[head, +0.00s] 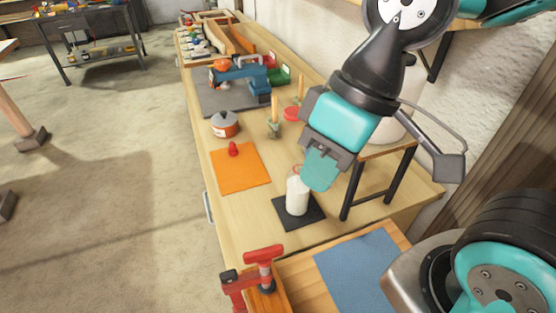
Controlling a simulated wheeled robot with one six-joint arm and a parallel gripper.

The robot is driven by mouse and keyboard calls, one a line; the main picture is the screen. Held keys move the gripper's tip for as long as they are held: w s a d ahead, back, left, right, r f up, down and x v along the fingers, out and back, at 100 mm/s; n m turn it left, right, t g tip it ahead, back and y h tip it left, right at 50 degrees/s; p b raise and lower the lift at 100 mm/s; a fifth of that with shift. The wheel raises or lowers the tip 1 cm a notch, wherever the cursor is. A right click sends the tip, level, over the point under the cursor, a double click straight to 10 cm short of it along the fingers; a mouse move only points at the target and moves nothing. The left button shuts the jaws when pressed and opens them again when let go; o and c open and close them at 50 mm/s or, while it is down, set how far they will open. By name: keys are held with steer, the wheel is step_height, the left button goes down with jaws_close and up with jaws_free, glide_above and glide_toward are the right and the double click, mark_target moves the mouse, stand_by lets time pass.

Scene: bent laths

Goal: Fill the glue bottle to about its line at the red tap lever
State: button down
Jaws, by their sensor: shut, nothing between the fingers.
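The glue bottle (297,196) is white and stands upright on a black pad (283,214) on the bench. Its fill level and line are too small to tell. My gripper (319,180) is shut and empty, just right of the bottle's top and partly in front of the area behind it. A white tank (409,93) stands on a small stand (383,184) behind my arm. A small reddish bit (298,168) shows left of my gripper, above the bottle; I cannot tell whether it is the tap lever. The tap itself is hidden by my gripper.
A red nozzle cap (233,150) sits on an orange mat (241,177). A tin (224,124), a brush pot (273,128) and a blue vise-like tool (240,78) stand farther back. A red clamp (264,262) and blue mat (358,270) are in front.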

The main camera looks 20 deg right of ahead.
stand_by(0.3)
step_height(320, 180, up, 12)
steer(key=m+h+p, duration=0.4)
steer(key=m+p, duration=0.2)
steer(key=m, duration=0.1)
glide_above(291, 112)
steer(key=shift+d, duration=0.1)
steer(key=shift+f, duration=0.1)
step_height(291, 112, down, 14)
steer(key=p, duration=0.4)
steer(key=shift+p, duration=0.3)
